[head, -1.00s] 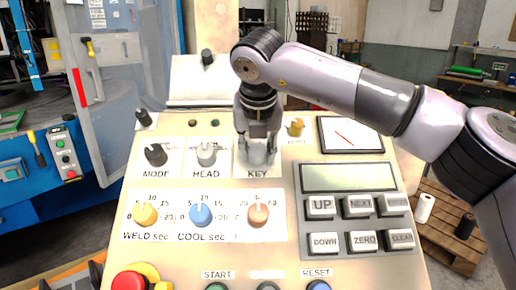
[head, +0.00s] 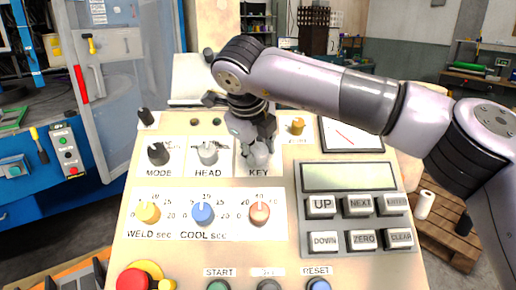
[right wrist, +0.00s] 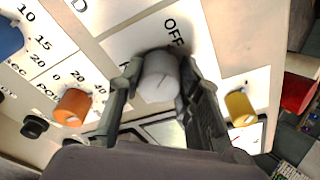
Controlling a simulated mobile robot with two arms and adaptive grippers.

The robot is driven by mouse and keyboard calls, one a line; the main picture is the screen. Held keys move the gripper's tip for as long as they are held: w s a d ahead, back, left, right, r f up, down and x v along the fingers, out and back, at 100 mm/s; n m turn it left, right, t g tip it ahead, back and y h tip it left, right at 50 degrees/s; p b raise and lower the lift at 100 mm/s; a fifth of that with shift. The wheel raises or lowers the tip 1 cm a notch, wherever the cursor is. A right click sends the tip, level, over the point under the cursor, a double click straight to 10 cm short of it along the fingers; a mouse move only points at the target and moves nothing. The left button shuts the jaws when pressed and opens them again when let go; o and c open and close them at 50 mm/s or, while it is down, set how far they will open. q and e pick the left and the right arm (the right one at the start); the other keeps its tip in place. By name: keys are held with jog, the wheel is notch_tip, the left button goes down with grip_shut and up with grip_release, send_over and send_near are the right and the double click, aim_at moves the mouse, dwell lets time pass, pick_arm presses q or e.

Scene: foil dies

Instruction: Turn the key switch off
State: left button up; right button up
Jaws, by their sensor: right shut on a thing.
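The key switch (head: 256,155) is a grey-white knob above the KEY label on the cream control panel (head: 125,215). My right gripper (head: 258,146) reaches down over it and partly covers it in the head view. In the right wrist view the knob (right wrist: 159,76) stands between the two dark fingers of my right gripper (right wrist: 160,88), which are closed on its sides. The OFF label (right wrist: 174,33) shows just above the knob there; the other position label is hidden. My left gripper is not in view.
Close by are the grey HEAD knob (head: 208,153), the dark MODE knob (head: 158,154) and a yellow knob (head: 297,126). Below are dials, a keypad (head: 358,225) with a display, and a red emergency button (head: 132,279). The space above the panel's lower part is clear.

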jog(key=shift+n, duration=0.8)
jog(key=o, duration=1.1)
jog(key=shift+o, duration=0.2)
jog(key=v, duration=1.2)
jog(key=shift+s, duration=0.2)
jog(key=shift+f, duration=0.15)
